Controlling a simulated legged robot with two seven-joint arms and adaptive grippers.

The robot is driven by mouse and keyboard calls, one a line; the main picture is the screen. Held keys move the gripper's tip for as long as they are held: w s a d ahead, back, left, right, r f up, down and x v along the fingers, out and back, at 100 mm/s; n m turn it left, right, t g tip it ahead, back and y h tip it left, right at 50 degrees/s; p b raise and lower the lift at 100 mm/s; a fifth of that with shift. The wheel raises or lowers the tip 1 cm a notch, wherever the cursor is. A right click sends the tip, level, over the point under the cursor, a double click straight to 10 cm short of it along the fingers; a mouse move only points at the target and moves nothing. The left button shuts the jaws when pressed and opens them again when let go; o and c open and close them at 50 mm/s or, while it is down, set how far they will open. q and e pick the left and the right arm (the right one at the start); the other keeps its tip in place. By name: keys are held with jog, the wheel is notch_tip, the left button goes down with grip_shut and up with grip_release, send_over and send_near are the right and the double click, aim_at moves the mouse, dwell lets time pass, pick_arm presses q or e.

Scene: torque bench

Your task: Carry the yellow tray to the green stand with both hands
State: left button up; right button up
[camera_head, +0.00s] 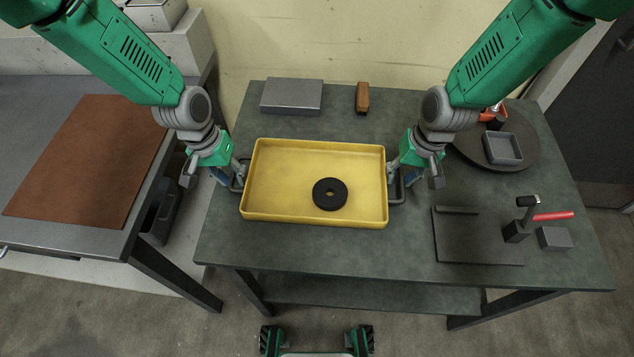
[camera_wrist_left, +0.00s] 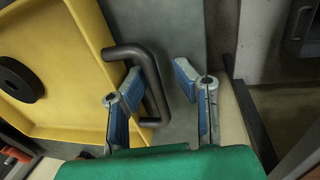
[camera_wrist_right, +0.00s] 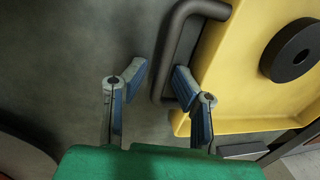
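The yellow tray (camera_head: 290,205) lies flat on the dark grey-green bench top (camera_head: 330,250), with a black ring-shaped weight (camera_head: 330,193) inside. It has a dark bar handle at each short end. My left gripper (camera_wrist_left: 160,76) is open at the left handle (camera_wrist_left: 152,75), one finger on each side of the bar. My right gripper (camera_wrist_right: 159,72) is open at the right handle (camera_wrist_right: 170,50), also with a finger on each side. Neither gripper visibly squeezes its bar. I cannot make out a separate green stand.
Behind the tray lie a grey block (camera_head: 291,96) and a brown block (camera_head: 362,97). To the right are a round dark plate (camera_head: 530,160) with a small grey tray, a dark flat plate (camera_head: 470,240) and a red-handled tool (camera_head: 552,216). A side bench with a brown mat (camera_head: 85,160) stands left.

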pick_arm(q)
jog(key=shift+a, duration=0.2)
pick_arm(e)
jog(key=shift+a, duration=0.3)
pick_arm(q)
jog(key=r, duration=0.7)
jog(key=shift+w+a+r, duration=0.2)
jog(key=shift+r, duration=0.05)
pick_arm(e)
jog(key=shift+d, duration=0.55)
jog(key=shift+a, duration=0.4)
jog(key=shift+r, duration=0.3)
pick_arm(q)
jog(key=r, duration=0.1)
jog(key=a+r, duration=0.2)
jog(key=r, duration=0.1)
pick_arm(e)
notch_tip(320, 180, up, 11)
jog(key=d, duration=0.2)
pick_arm(q)
jog(key=shift+d, duration=0.3)
pick_arm(e)
jog(key=shift+s+d, duration=0.1)
jog(key=shift+d, duration=0.2)
